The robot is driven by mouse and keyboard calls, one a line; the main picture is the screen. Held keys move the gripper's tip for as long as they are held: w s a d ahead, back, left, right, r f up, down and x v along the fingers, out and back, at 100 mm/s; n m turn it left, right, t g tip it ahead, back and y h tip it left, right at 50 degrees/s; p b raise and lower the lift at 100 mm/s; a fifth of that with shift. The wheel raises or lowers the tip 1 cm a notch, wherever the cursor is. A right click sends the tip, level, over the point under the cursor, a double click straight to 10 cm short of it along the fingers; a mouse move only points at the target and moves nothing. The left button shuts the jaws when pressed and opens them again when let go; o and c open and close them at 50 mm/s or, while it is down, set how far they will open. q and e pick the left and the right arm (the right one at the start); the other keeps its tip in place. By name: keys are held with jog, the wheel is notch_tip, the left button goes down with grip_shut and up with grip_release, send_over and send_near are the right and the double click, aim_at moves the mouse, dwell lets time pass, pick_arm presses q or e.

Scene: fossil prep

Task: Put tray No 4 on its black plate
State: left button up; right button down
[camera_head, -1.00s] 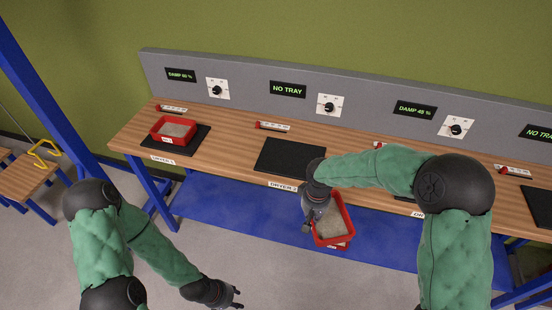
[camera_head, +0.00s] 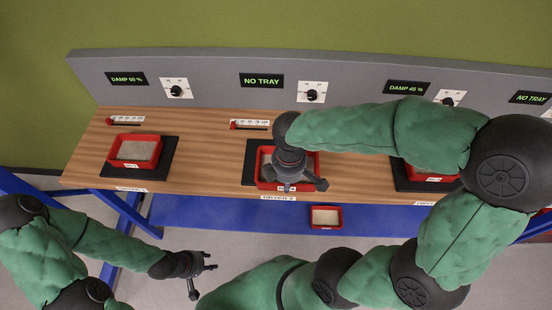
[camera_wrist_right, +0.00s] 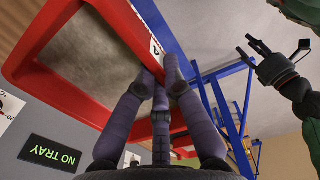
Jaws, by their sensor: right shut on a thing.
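My right gripper (camera_head: 288,184) is shut on the front wall of a red tray (camera_head: 310,168) with grey filling. The tray is over the black plate (camera_head: 249,162) of the second dryer, under a NO TRAY display. I cannot tell whether it touches the plate. The right wrist view shows the fingers (camera_wrist_right: 160,80) at the wall of the held tray (camera_wrist_right: 90,100), beside a white label that I cannot read fully. My left gripper (camera_head: 206,264) is open and empty, low in front of the table; it also shows in the right wrist view (camera_wrist_right: 275,50).
One red tray (camera_head: 134,149) sits on the left black plate (camera_head: 165,160). Another red tray (camera_head: 430,176) is on the plate to the right, partly behind my arm. A small red tray (camera_head: 325,217) is below the tabletop. A grey panel (camera_head: 215,75) with dials and displays stands behind.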

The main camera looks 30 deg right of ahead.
jog(key=w+f, duration=0.1)
jog(key=w, duration=0.1)
jog(key=w+d+f, duration=0.1)
jog(key=w, duration=0.1)
jog(key=w+d+f+b, duration=0.1)
jog(key=w, duration=0.2)
jog(key=shift+d+f, duration=0.25)
jog(key=w+f, duration=0.2)
jog(key=w+d+f+b, duration=0.1)
jog(key=f, duration=0.1)
jog(key=shift+w+d+f, duration=0.15)
jog(key=shift+w+f, duration=0.2)
jog(key=shift+w+f+b, duration=0.2)
jog(key=shift+f+b, duration=0.1)
jog(key=shift+f, duration=0.05)
jog(key=shift+w+d+f+b, duration=0.15)
jog(key=shift+f+b, duration=0.4)
jog(key=shift+f, duration=1.05)
jog(key=shift+f, duration=0.1)
jog(key=shift+f, duration=0.1)
jog(key=c, duration=1.3)
grip_release()
jog(key=shift+c, duration=0.2)
